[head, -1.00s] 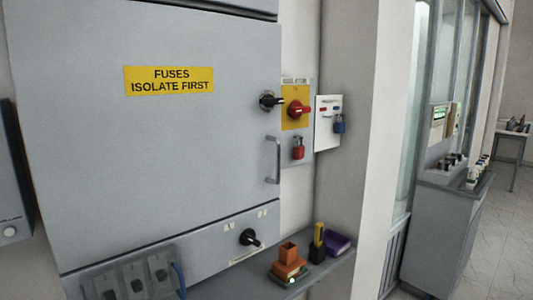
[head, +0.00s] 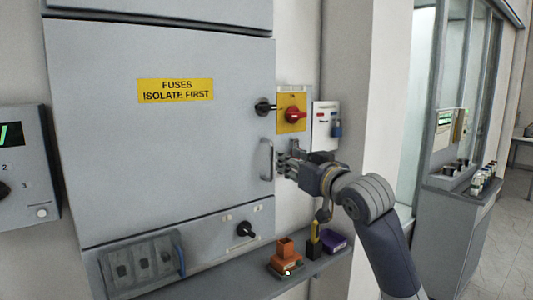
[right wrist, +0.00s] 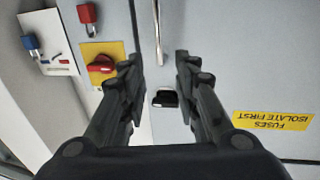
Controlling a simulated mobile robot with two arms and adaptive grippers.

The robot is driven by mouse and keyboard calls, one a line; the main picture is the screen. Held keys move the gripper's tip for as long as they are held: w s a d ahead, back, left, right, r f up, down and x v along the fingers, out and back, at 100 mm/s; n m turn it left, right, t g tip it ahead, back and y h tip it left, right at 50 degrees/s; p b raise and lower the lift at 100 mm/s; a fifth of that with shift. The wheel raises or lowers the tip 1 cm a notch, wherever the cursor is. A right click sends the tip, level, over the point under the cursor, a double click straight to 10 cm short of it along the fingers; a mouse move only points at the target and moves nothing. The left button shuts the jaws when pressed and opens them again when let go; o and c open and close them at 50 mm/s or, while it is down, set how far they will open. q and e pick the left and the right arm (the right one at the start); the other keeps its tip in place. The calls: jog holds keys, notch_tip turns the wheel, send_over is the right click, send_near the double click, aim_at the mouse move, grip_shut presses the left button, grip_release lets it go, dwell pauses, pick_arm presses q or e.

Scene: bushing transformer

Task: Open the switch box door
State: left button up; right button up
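The switch box door (head: 150,150) is a large grey panel with a yellow "FUSES ISOLATE FIRST" label (head: 175,90); it looks closed. A vertical metal handle (head: 264,160) sits at its right edge, below a black rotary knob (head: 264,107). My right gripper (head: 282,163) is just right of the handle. In the right wrist view its two fingers are spread apart, with the handle (right wrist: 157,30) showing beyond and between the fingertips. The fingers look clear of the handle. The black knob (right wrist: 165,98) also shows between the fingers. My left gripper is out of view.
A red rotary switch (head: 294,114) on a yellow plate and a white panel with a blue padlock (head: 337,129) are right of the door. A shelf (head: 240,277) below carries an orange block (head: 286,257) and a purple item (head: 334,242).

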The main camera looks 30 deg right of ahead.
aim_at(272, 153)
jog(key=w+p, duration=0.1)
jog(key=w, duration=0.2)
jog(key=w+p, duration=0.1)
jog(key=w, duration=0.2)
jog(key=w+d+p, duration=0.1)
jog(key=w, duration=0.2)
jog(key=shift+w+d, duration=0.1)
jog(key=shift+w, duration=0.2)
jog(key=shift+w+f, duration=0.2)
jog(key=shift+w, duration=0.45)
jog(key=shift+c, duration=0.3)
grip_shut()
